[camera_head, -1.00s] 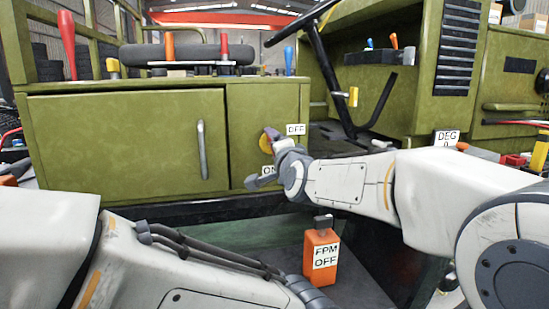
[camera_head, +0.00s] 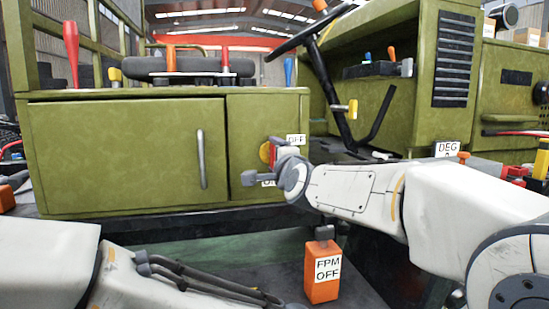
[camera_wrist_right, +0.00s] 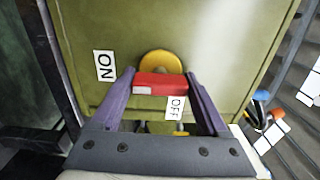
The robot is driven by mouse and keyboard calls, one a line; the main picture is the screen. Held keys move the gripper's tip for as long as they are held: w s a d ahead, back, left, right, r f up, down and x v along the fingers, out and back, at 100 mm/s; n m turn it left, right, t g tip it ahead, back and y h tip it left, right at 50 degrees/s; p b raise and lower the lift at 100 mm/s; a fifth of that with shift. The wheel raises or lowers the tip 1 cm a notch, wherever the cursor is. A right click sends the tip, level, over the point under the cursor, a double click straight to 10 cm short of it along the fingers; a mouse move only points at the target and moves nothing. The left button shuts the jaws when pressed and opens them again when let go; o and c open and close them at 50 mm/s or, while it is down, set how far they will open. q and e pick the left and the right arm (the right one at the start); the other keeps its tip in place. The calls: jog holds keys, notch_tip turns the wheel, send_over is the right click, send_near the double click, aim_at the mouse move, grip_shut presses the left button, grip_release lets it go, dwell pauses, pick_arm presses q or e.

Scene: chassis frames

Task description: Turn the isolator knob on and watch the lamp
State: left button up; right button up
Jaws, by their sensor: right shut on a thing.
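The isolator knob is a red bar (camera_wrist_right: 160,84) on a yellow round plate (camera_wrist_right: 160,62), on the front of a green cabinet. In the head view its yellow plate (camera_head: 265,152) shows at the cabinet's right side. My right gripper (camera_wrist_right: 160,77) has its two purple fingers at either end of the red bar and is shut on it. The ON label (camera_wrist_right: 104,66) is left of the knob and the OFF label (camera_wrist_right: 176,108) just below it in the wrist view. In the head view my right wrist partly covers the ON label. I cannot make out a lamp.
An orange box (camera_head: 322,272) marked FPM OFF stands below the cabinet. A steering wheel (camera_head: 305,28) and its column are to the right of the cabinet. A vertical handle (camera_head: 201,158) sticks out from the cabinet door. Several tools stand on the cabinet top.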

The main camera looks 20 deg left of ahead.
jog(key=o, duration=1.2)
jog(key=shift+o, duration=0.2)
jog(key=v, duration=1)
jog(key=shift+d, duration=0.2)
jog(key=shift+s, duration=0.15)
